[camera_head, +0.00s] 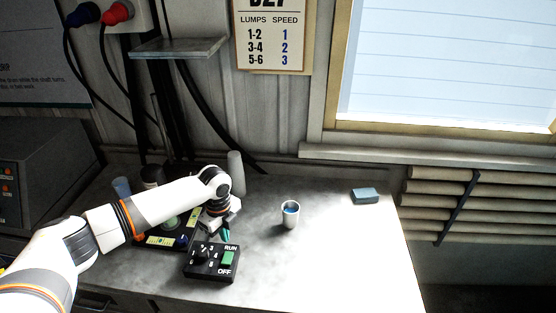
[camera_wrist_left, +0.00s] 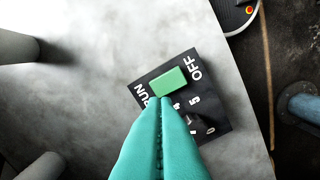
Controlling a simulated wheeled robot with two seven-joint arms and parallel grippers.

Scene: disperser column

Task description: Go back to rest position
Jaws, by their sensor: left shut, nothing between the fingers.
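My left gripper (camera_head: 226,236) has teal fingertips and hangs just above the far edge of the black control box on the table. In the left wrist view its fingers (camera_wrist_left: 160,110) are pressed together with nothing between them. They cover part of the control box (camera_wrist_left: 215,105). I cannot tell whether the fingertips touch the box. My right gripper is not in view.
A metal cup (camera_head: 290,218) with something blue inside stands mid-table. A blue-grey block (camera_head: 365,196) lies at the back right. A grey cylinder (camera_head: 236,172) stands behind my left wrist. A chart (camera_head: 273,40) and a shelf (camera_head: 180,48) are on the wall. The table's right part is mostly clear.

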